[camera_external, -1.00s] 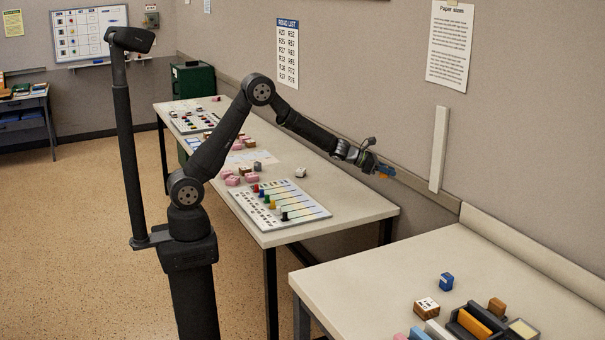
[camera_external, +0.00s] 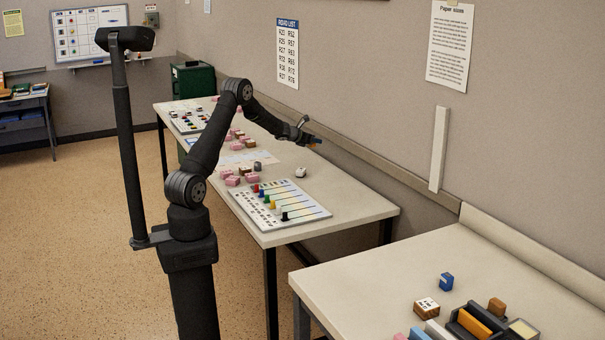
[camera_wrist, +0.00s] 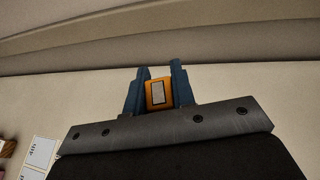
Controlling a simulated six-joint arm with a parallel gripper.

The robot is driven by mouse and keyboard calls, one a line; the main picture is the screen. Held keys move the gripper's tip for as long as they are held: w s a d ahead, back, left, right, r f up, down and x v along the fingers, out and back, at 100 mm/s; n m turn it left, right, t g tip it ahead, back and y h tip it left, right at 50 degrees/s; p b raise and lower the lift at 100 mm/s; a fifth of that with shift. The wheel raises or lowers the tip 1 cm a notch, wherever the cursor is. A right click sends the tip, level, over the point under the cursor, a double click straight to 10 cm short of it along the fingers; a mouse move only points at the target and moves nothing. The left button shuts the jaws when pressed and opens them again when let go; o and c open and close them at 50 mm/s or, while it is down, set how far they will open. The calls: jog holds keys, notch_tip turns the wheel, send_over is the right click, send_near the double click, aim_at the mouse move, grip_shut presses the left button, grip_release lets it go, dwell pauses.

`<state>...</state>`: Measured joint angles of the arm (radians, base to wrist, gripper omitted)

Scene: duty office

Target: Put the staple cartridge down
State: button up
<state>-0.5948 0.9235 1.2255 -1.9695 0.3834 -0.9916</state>
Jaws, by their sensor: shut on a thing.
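My gripper (camera_wrist: 158,92) is shut on an orange staple cartridge with a pale grey face (camera_wrist: 158,93), held between two blue fingers in the wrist view. In the external view my gripper (camera_external: 314,142) is at the end of the outstretched arm, above the back part of the long table (camera_external: 345,205) near the wall. The cartridge shows there only as a small orange spot (camera_external: 317,142), partly hidden by the fingers. It looks held clear of the tabletop.
The table's right end is bare.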

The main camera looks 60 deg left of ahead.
jog(key=s+a+f+n+g+y, duration=0.2)
jog(key=s+a+n+y, duration=0.1)
jog(key=s+a, duration=1.35)
jog(key=s+a+f+n+g+y, duration=0.15)
jog(key=s+a+n+y, duration=0.25)
jog(key=s+a, duration=1.2)
jog(key=s+a+f, duration=0.1)
jog(key=a+f, duration=0.1)
jog(key=a, duration=0.2)
jog(key=s+a+f, duration=0.1)
jog(key=a+f, duration=0.1)
jog(key=a, duration=0.2)
jog(key=s+a+f, duration=0.2)
jog(key=a, duration=0.1)
jog(key=shift+a+f, duration=0.15)
jog(key=shift+a, duration=0.25)
jog(key=shift+s+a+f, duration=0.2)
jog(key=shift+f, duration=1.9)
jog(key=o, duration=1)
jog(key=shift+f, duration=0.15)
